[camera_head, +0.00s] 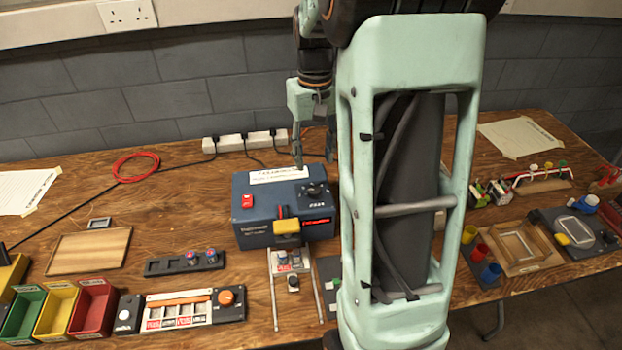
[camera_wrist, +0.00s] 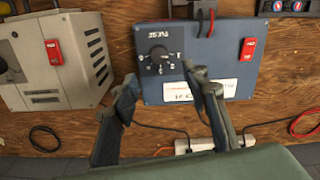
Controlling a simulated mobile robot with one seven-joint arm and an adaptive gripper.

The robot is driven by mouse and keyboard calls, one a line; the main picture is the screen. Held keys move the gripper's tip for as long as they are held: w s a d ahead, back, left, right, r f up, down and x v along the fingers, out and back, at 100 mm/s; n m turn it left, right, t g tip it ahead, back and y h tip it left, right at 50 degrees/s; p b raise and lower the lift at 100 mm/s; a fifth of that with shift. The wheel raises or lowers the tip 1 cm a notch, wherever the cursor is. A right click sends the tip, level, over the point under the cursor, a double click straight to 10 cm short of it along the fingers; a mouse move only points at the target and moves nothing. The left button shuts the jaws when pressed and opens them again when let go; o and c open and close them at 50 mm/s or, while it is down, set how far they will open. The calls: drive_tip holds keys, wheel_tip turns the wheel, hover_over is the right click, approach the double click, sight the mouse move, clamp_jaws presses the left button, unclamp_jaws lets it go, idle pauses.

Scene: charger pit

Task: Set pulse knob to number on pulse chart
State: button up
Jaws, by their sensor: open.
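The blue box (camera_head: 262,222) stands near the middle of the table, left of my arm. Its black pulse knob (camera_head: 314,190) is on the right of its top panel. In the wrist view the knob (camera_wrist: 159,54) shows upside down with white markings around it and "PULSE" beside it; I cannot read its setting. My gripper (camera_head: 314,160) is open and empty, above and behind the knob. In the wrist view my gripper's fingers (camera_wrist: 160,72) straddle the knob's line, apart from it. A white label (camera_head: 279,175) lies on the box; its text is too small to read. I cannot tell which sheet is the pulse chart.
A beige machine (camera_wrist: 50,62) stands beside the blue box. A power strip (camera_head: 245,141) with cables lies behind it. Paper sheets lie at the left (camera_head: 25,190) and right (camera_head: 520,137). Coloured bins (camera_head: 90,310) fill the front left.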

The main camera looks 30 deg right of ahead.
sight(314, 189)
wheel_tip(314, 189, down, 10)
drive_tip(key=shift+r+b, duration=0.25)
drive_tip(key=shift+b, duration=0.1)
clamp_jaws()
